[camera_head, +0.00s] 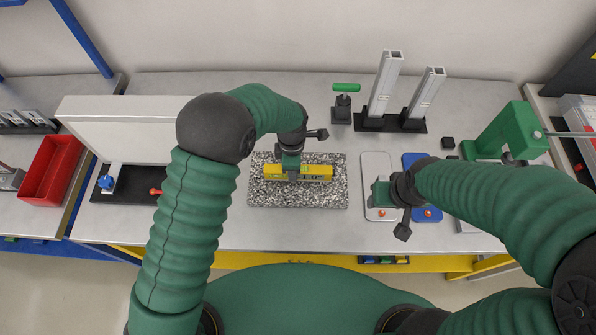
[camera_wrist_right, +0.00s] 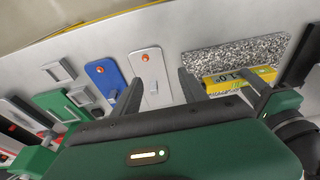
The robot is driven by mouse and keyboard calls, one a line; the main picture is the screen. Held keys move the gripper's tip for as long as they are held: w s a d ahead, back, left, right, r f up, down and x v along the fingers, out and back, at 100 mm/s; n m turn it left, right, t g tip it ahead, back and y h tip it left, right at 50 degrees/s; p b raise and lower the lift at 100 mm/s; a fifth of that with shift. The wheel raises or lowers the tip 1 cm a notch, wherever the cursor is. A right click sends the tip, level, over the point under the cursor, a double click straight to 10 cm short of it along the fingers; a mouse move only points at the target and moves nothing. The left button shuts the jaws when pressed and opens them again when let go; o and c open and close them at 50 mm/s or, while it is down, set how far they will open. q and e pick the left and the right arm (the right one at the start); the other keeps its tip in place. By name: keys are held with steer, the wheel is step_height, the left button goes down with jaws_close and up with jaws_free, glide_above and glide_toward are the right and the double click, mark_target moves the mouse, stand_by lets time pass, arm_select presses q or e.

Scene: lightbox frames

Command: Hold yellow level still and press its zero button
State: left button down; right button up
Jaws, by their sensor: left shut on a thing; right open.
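The yellow level (camera_head: 318,173) lies flat on the speckled granite plate (camera_head: 300,201) at the middle of the bench. My left gripper (camera_head: 292,172) is above it and shut on it near its left-middle part, hiding that stretch. The right wrist view shows the level (camera_wrist_right: 252,80) with a display on its face; I cannot make out its zero button. My right gripper (camera_wrist_right: 198,88) is open and empty. In the head view the right gripper (camera_head: 381,194) hangs over the white panel, right of the granite plate and apart from the level.
A white panel (camera_head: 376,163) and a blue panel (camera_head: 411,158), each with an orange knob, lie right of the plate. Metal posts (camera_head: 384,85) and a green-handled tool (camera_head: 343,103) stand behind. A green clamp-like device (camera_head: 512,132) is at right, a red bin (camera_head: 50,170) at left.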

stand_by(0.3)
jaws_close()
stand_by(1.6)
